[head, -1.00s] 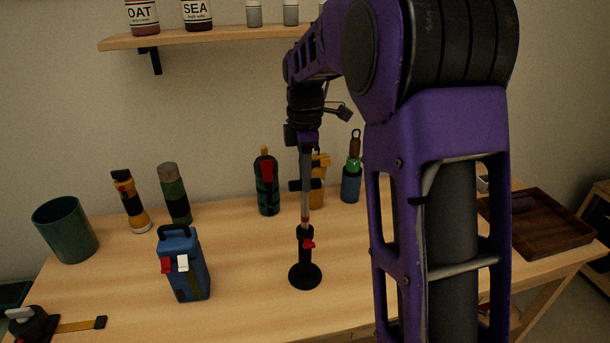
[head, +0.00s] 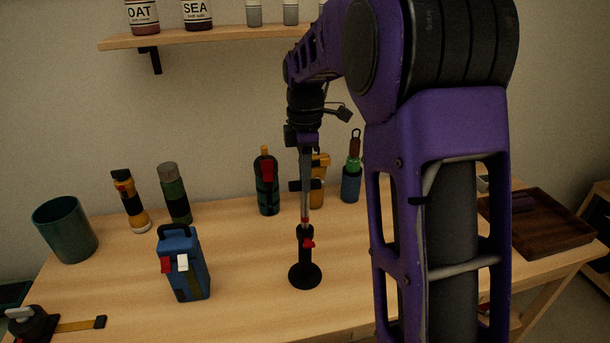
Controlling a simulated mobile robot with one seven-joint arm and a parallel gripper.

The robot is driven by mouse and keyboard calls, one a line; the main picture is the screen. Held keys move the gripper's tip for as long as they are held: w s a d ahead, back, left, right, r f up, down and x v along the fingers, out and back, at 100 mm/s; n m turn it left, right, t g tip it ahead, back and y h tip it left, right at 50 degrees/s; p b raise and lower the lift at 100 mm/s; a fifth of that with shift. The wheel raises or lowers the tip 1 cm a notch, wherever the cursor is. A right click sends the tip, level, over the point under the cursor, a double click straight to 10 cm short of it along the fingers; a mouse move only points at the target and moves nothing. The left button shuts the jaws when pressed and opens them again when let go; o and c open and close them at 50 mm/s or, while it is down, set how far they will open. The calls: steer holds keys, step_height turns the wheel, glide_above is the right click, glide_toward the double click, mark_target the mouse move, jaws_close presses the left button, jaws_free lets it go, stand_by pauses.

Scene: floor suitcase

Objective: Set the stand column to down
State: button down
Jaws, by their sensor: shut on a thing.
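The stand (head: 305,275) is upright on the wooden table, with a round black base, a black sleeve and a red knob (head: 308,244) on the sleeve's side. Its thin silver column (head: 305,207) rises well out of the sleeve, with a small red mark low on it. A dark crosspiece shows beside the column partway up; I cannot tell what it belongs to. My gripper (head: 304,146) points down over the stand and is shut on the upper part of the column. The fingertips are small and dark, and the column's top is hidden by them.
A blue case (head: 190,270) stands left of the stand. A teal cup (head: 65,232) is at left, a wooden tray (head: 540,232) at right. A shelf (head: 210,38) hangs above.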

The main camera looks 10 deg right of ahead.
steer(key=b, duration=0.4)
glide_above(305, 228)
steer(key=f, duration=0.6)
steer(key=w+f, duration=0.1)
steer(key=f, duration=0.2)
steer(key=shift+d, duration=0.1)
steer(key=shift+s, duration=0.15)
steer(key=shift+f, duration=0.1)
steer(key=c, duration=0.7)
jaws_free()
steer(key=shift+r+p, duration=0.2)
steer(key=shift+p, duration=0.1)
step_height(305, 228, up, 17)
steer(key=shift+r+p, duration=0.1)
steer(key=shift+p, duration=1.15)
